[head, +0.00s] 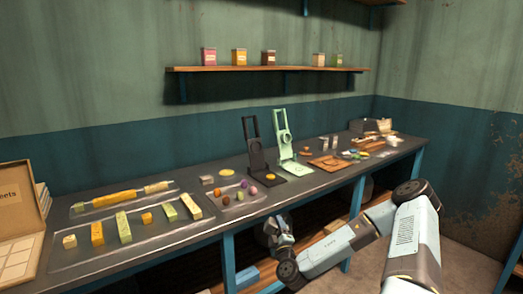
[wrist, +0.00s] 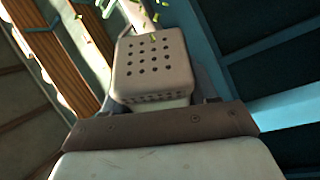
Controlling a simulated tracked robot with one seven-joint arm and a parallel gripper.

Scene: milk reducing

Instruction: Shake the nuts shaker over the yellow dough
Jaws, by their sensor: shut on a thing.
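My gripper (head: 272,230) is low, in front of the table's front edge in the head view. In the wrist view it is shut on the nuts shaker (wrist: 152,65), a pale squarish container whose holed face shows. Small green bits (wrist: 92,22) are scattered in the air beyond the shaker. The shaker cannot be made out in the head view. A yellow round piece (head: 270,176) sits on the dark press, and another yellow round piece (head: 227,172) lies on the table left of it. I cannot tell which is the yellow dough.
The dark press (head: 255,145) and a mint-green press (head: 284,140) stand on the table (head: 190,190). A tray of coloured balls (head: 238,202) and a tray of coloured bars (head: 75,256) lie to the left. A wooden board (head: 327,163) lies to the right. Blue legs and lower planks are near my gripper.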

